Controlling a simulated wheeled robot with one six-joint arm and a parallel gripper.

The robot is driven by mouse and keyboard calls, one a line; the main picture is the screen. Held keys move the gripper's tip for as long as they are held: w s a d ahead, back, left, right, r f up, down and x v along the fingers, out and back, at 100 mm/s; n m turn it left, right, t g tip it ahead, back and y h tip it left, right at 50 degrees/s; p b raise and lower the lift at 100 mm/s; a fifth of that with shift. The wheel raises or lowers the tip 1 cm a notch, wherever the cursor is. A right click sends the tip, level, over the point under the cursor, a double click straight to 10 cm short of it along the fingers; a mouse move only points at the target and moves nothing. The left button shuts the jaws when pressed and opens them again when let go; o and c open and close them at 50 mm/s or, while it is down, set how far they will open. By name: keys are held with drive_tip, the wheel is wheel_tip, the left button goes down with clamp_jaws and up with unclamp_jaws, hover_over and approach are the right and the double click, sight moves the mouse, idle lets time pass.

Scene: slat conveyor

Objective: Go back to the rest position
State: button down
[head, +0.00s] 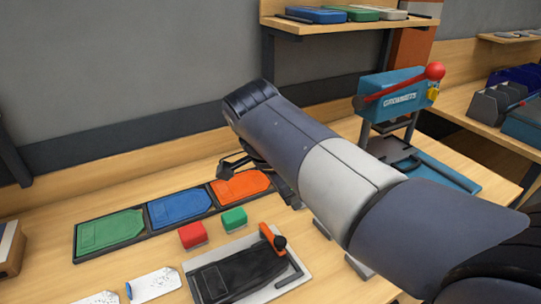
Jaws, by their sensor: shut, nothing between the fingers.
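My arm reaches from the lower right up across the middle of the head view, then bends down at its far end. My gripper (232,169) is partly hidden behind the forearm. Its dark fingers show above the workbench (130,190), close to the orange plate (240,187) at the right end of a dark tray. It is shut and holds nothing. I cannot tell its exact height above the plate.
The tray also has a blue plate (180,207) and a green plate (110,230). In front are a red block (193,235), a green block (234,219) and a clamp fixture (245,270). A teal press (393,98) stands right of my arm. A shelf (345,27) hangs behind.

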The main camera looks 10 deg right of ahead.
drive_tip(key=shift+f, duration=0.1)
drive_tip(key=w+d+f+n+t+p, duration=0.1)
drive_tip(key=w+f+n, duration=0.1)
drive_tip(key=f, duration=0.3)
drive_tip(key=w+d+f+n+t+y+p, duration=0.1)
drive_tip(key=w+d+f+n, duration=0.1)
drive_tip(key=f+n, duration=0.2)
drive_tip(key=shift+w+d+f+n, duration=0.2)
drive_tip(key=shift+w+f+n, duration=0.05)
drive_tip(key=shift+f+n, duration=0.2)
idle(0.3)
idle(0.4)
